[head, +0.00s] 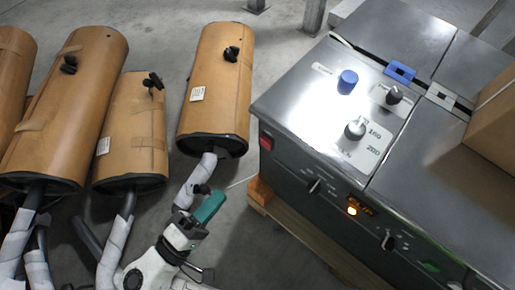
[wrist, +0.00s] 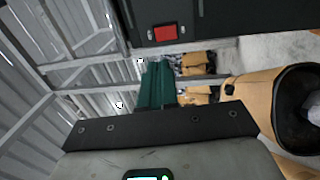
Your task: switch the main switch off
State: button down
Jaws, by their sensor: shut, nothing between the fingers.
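The grey metal machine (head: 290,130) stands at the right in the head view. A red rocker switch (head: 266,142) sits at the left end of its front face; it also shows in the wrist view (wrist: 165,33), in a dark frame. No label on it is readable, and its position cannot be told. A black rotary knob (head: 314,186) and another rotary knob (head: 388,242) are on the front face. My gripper (head: 211,204), with green fingers, is shut and empty, below and left of the red switch, apart from it. The fingers also show in the wrist view (wrist: 156,84).
An orange lamp (head: 352,210) glows on the front face. A blue button (head: 347,82) and black knobs are on top. Several brown-wrapped mufflers (head: 217,82) stand at the left, one close to my gripper. A wooden pallet (head: 300,243) juts out below the machine.

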aim_at(266, 143)
jog(key=b+x, duration=0.1)
jog(key=x, duration=1.3)
jog(key=shift+w+d+r+g+y+p, duration=0.1)
jog(key=shift+w+r+g+y+p, duration=0.15)
jog(key=shift+p, duration=0.3)
jog(key=shift+w+d+r+g+y+p, duration=0.15)
jog(key=shift+r+p, duration=0.15)
jog(key=shift+p, duration=0.2)
jog(key=shift+s+f+b, duration=0.1)
jog(key=shift+f+b, duration=0.2)
